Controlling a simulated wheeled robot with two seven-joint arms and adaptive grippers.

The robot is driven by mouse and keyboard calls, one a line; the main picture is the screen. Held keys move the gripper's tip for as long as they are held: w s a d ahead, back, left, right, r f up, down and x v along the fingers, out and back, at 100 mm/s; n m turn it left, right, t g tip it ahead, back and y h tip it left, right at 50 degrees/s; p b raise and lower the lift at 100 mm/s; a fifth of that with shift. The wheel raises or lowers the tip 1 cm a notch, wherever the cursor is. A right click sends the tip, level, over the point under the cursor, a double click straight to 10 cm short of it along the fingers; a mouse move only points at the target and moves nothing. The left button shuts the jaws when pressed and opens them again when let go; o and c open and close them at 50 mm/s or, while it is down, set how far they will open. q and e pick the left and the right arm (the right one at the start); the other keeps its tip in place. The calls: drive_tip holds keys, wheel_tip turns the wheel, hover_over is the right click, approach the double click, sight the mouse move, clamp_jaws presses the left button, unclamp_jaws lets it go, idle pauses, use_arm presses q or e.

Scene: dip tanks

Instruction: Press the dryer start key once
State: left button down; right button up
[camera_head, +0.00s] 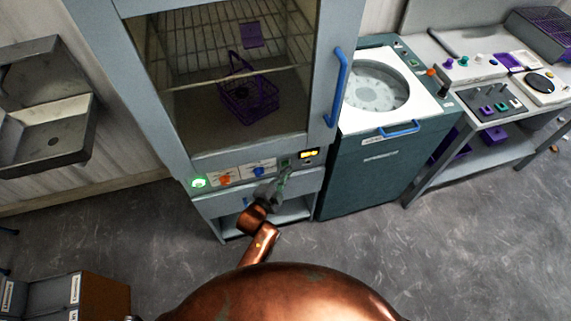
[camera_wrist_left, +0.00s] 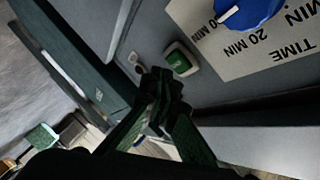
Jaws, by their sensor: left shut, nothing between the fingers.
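The dryer (camera_head: 185,90) is a tall grey cabinet with a window and a control panel along its lower front. A green key in a pale frame (camera_wrist_left: 180,59) sits on that panel; it also shows in the head view (camera_head: 285,162), beside the blue knob (camera_head: 258,172). I cannot read any marking on the key. My left gripper (camera_head: 282,176) is shut and empty, just below the green key. In the left wrist view, the closed fingertips (camera_wrist_left: 157,80) appear beside the key and leave its face visible. I cannot tell whether they touch the panel. My right gripper is out of view.
The panel also carries a lit green button (camera_head: 198,183), an orange knob (camera_head: 225,180) and a lit yellow display (camera_head: 309,154). A purple basket (camera_head: 248,97) is behind the dryer window. A teal machine with a round lid (camera_head: 376,88) stands close on the right.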

use_arm(q)
drive_tip(key=shift+w, duration=0.1)
idle(0.5)
drive_tip(key=shift+w+a, duration=0.15)
drive_tip(key=shift+w, duration=0.15)
drive_tip(key=shift+w+a, duration=0.15)
drive_tip(key=shift+w, duration=0.25)
idle(0.6)
idle(0.4)
drive_tip(key=shift+s+d+p, duration=0.25)
drive_tip(key=shift+s+p, duration=0.45)
drive_tip(key=shift+s, duration=0.1)
